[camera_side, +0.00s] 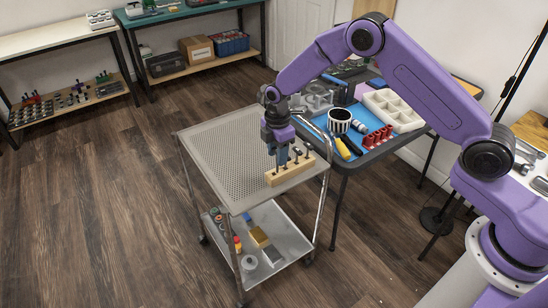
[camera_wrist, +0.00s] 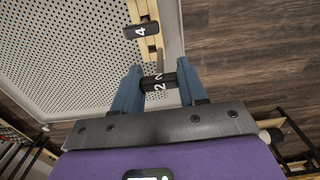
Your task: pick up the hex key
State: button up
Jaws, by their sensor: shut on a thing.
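A hex key with a black handle marked with a 2 (camera_wrist: 158,82) sits between my gripper's blue fingers (camera_wrist: 159,74) in the wrist view. The fingers are shut on this handle. A thin metal shaft shows just beyond it. In the side view my gripper (camera_side: 283,160) points down at the left part of a light wooden block (camera_side: 290,174). The held handle is hard to make out there, and I cannot tell whether its shaft is still in the block. Another black handle, marked 4 (camera_wrist: 141,30), stands in the block beyond the held one.
The block rests on a perforated grey cart top (camera_side: 225,150) with wide free room to its left.

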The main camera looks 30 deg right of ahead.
jog(key=s+d+r, duration=0.3)
jog(key=s+r, duration=0.5)
jog(key=s, duration=0.4)
jog(key=w+d, duration=0.4)
jog(key=d, duration=1.3)
jog(key=w+d, duration=0.4)
jog(key=d, duration=1.4)
notch_tip(320, 180, down, 7)
jog(key=shift+w+a+f, duration=0.1)
jog(key=shift+f, duration=2)
dwell(0.7)
